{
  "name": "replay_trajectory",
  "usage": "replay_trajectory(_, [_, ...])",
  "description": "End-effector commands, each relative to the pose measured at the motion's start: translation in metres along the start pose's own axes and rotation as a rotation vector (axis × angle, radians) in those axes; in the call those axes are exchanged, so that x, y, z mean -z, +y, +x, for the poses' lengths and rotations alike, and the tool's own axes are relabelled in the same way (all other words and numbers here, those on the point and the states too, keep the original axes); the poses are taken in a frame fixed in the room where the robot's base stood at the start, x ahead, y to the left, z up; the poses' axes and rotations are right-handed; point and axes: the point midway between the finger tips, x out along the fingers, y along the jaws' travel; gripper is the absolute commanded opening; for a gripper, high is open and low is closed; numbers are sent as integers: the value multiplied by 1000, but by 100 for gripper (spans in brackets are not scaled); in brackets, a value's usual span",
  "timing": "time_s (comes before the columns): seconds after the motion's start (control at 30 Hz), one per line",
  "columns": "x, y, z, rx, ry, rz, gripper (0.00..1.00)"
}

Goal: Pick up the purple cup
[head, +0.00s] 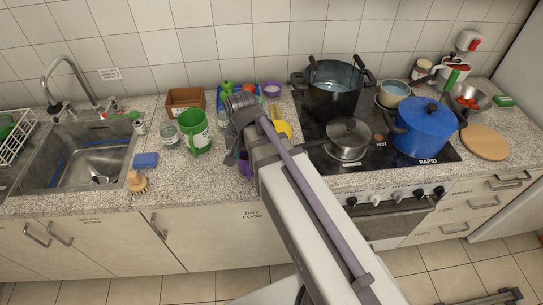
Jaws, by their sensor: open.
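A purple cup (245,168) is on the counter near its front edge. Only a small piece of it shows, and my arm hides the rest. My gripper (233,156) is just left of the visible purple piece and very close to it. I cannot tell whether they touch. The gripper is open, though its fingers are mostly hidden behind my wrist.
A green mug (194,132) and a glass jar (170,134) stand left of my gripper. A brown box (186,98) is behind them. A yellow item (283,129) lies right of my wrist. The stove (390,157) holds several pots. The sink (85,160) is at left.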

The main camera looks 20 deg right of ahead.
Motion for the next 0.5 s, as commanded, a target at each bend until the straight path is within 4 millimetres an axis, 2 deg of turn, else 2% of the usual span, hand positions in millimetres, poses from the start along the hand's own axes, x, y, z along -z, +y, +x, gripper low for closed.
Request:
replay_trajectory(0.13, [0, 0, 8, 0, 0, 3, 44])
replay_trajectory(0.3, [0, 0, 44, 0, 0, 1, 44])
replay_trajectory(0.4, [0, 0, 60, 0, 0, 1, 44])
replay_trajectory(0.5, [0, 1, 59, 0, 0, 1, 44])
